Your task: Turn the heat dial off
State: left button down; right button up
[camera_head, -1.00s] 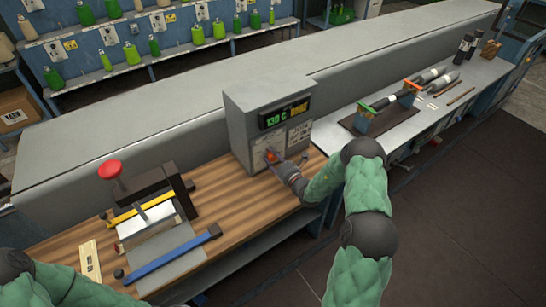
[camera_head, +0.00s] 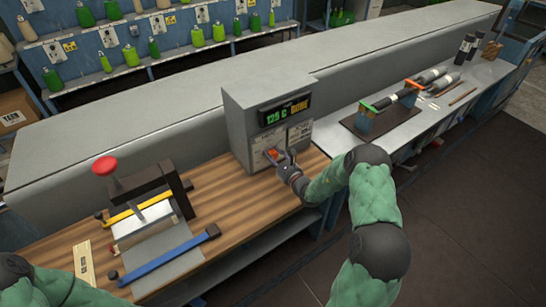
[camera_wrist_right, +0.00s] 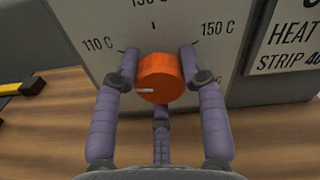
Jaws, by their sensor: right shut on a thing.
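The heat dial (camera_wrist_right: 160,78) is an orange knob on the front of a grey control box (camera_head: 238,128). Its white mark points left and slightly down, below the 110 C label, in the right wrist view. My right gripper (camera_wrist_right: 160,70) is shut on the dial, with fingers on its left and right sides and a third finger below. In the head view the right gripper (camera_head: 279,158) covers much of the dial. A lit display (camera_head: 286,111) on the box shows green digits near 129 C and a yellow word too small to read surely. My left gripper is out of view.
A press with a red knob (camera_head: 105,166) and a blue-handled bar (camera_head: 172,258) stand on the wooden bench (camera_head: 218,185) left of the box. A rack with dark rollers (camera_head: 385,110) stands to the right. Bare wood lies before the box.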

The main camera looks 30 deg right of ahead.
jog(key=n+b, duration=0.2)
jog(key=n, duration=0.2)
jog(key=shift+n, duration=0.3)
jog(key=shift+r+n+b, duration=0.15)
jog(key=shift+n+b, duration=0.65)
jog(key=shift+n, duration=0.8)
jog(key=shift+w+d, duration=0.1)
jog(key=o, duration=1.2)
jog(key=shift+c, duration=0.2)
jog(key=shift+s, duration=0.2)
jog(key=s, duration=1.1)
jog(key=shift+s+d, duration=0.35)
jog(key=shift+d, duration=0.05)
